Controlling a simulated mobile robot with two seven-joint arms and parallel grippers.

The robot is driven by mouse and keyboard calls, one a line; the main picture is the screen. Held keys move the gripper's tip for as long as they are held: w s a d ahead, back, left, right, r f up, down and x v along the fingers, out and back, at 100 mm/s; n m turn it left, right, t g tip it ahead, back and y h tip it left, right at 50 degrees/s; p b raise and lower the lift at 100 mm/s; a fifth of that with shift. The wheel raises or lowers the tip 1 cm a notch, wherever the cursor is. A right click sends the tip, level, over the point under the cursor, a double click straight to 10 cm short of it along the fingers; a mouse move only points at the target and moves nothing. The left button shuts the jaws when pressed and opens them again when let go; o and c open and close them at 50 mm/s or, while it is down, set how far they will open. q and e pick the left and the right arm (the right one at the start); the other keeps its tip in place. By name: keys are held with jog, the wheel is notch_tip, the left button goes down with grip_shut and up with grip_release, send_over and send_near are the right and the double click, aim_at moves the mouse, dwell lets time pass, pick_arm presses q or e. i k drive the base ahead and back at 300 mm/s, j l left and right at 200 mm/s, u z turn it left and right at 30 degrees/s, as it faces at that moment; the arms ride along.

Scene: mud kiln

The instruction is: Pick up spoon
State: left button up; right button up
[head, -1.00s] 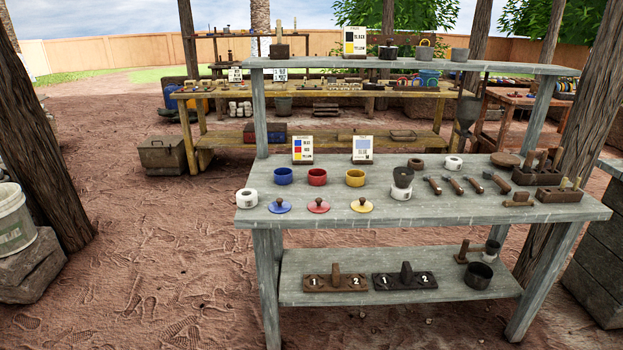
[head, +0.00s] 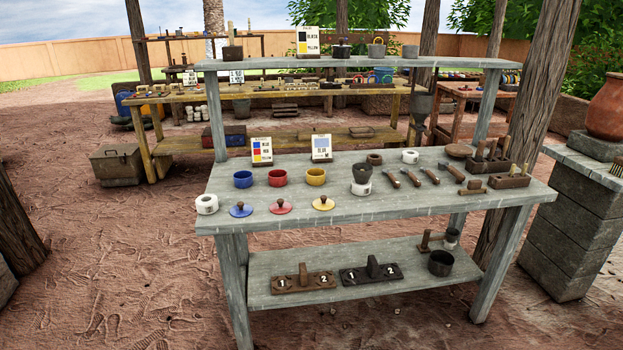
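I cannot make out a spoon for certain. Several short tools with wooden handles and dark ends lie in a row on the grey table (head: 400,208). One is a left tool (head: 392,180), with a middle tool (head: 411,177) and a right tool (head: 429,175) beside it. They are too small to tell whether any is a spoon. Upright wooden handles stand in a dark holder block (head: 487,166) at the table's right. Neither of my grippers is in view.
Blue (head: 243,180), red (head: 278,178) and yellow pots (head: 316,177) stand on the table, with lids in front. A dark cup (head: 362,172) sits above a white one. The lower shelf (head: 330,300) holds numbered blocks. Bare ground lies in front. A stone pillar (head: 565,235) stands right.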

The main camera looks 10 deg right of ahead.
aim_at(396, 184)
jog(key=i+l+z, duration=0.5)
jog(key=i+l, duration=0.5)
